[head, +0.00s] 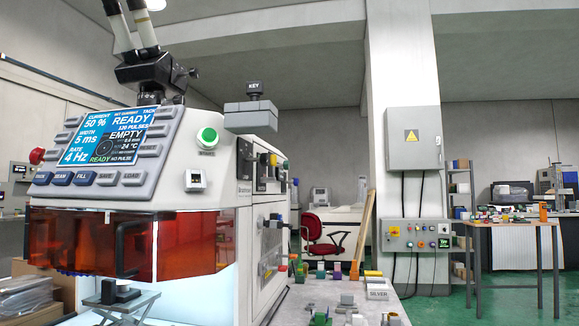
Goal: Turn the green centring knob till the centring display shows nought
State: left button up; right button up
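I cannot tell for sure which part is the green centring knob. A round green button (207,137) in a white ring sits on the front of the white machine (200,170). The machine's blue screen (110,136) reads READY, EMPTY, 50 %, 5 ms and 4 Hz. A small green-lit display (444,243) is on the control box (415,235) on the pillar; its text is too small to read. No display clearly marked for centring shows. Neither gripper is in view.
An orange see-through hood (190,243) with a black handle covers the machine's lower front. Small coloured blocks and metal parts lie on the bench (345,290) to its right. Behind stand a red chair (322,232) and a wooden table (510,224). Green floor lies open at right.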

aim_at(286, 165)
jog(key=i+l+u, duration=0.15)
jog(key=l, duration=0.25)
jog(key=i+l+u, duration=0.2)
jog(key=l, duration=0.2)
jog(key=i+l+u, duration=0.15)
jog(key=l, duration=0.3)
jog(key=i+l+u, duration=0.15)
jog(key=l, duration=0.25)
jog(key=i+l+u, duration=0.2)
jog(key=l, duration=0.3)
jog(key=l+u, duration=0.15)
jog(key=l, duration=0.3)
